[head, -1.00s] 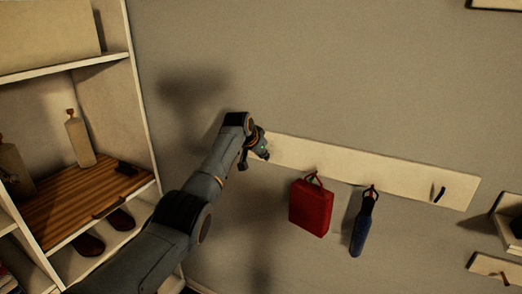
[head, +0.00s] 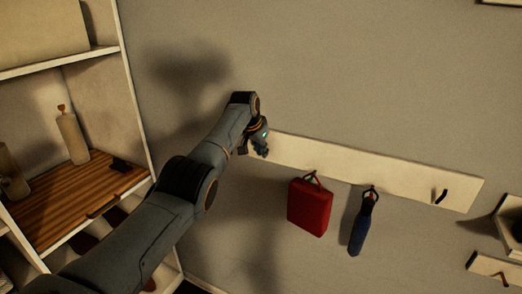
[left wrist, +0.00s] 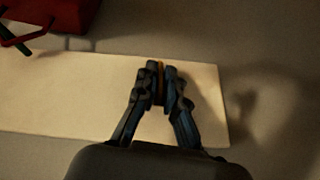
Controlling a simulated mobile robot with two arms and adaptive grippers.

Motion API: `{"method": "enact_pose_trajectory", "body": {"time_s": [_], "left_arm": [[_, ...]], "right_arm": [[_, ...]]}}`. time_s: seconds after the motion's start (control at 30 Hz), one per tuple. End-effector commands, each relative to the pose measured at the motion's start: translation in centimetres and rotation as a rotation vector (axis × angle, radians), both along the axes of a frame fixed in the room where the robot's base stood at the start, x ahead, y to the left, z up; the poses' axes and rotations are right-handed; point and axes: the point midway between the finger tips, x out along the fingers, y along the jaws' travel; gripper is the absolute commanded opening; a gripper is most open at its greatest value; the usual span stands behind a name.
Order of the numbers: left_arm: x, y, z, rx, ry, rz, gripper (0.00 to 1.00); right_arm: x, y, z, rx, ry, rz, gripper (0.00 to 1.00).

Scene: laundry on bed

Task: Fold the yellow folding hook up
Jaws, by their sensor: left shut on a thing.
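The yellow folding hook (left wrist: 160,70) shows in the left wrist view as a thin yellow-orange strip between my fingertips. The rest of it is hidden by the fingers, so its tilt cannot be told. My left gripper (head: 260,148) is at the left end of the pale hook board (head: 410,183) on the wall. In the left wrist view my left gripper (left wrist: 160,82) is shut on the hook, in front of the board (left wrist: 60,95). In the head view the hook is hidden behind the gripper. My right gripper is not in view.
A red bag (head: 309,208) and a blue umbrella-like item (head: 360,226) hang from the board. A dark hook (head: 440,196) at its right end is empty. A shelf unit (head: 135,110) with bottles stands at left. Another small shelf (head: 508,228) is at right.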

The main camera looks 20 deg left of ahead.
Motion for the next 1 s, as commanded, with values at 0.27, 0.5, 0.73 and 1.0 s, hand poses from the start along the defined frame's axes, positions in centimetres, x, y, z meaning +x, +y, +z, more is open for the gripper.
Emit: {"method": "enact_pose_trajectory", "body": {"time_s": [0.27,0.5,0.73,1.0], "left_arm": [[0.0,0.0,-0.1,0.003,0.001,-0.001,0.32],[0.0,0.0,0.0,0.001,0.000,0.000,0.32],[-0.4,0.1,1.2,0.001,-0.003,0.001,0.32],[-2.2,0.1,4.5,0.002,-0.005,0.000,0.32]], "right_arm": [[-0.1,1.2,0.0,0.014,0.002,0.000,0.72],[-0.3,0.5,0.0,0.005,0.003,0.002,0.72],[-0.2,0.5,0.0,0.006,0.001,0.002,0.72],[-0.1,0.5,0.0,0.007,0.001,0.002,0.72]]}}
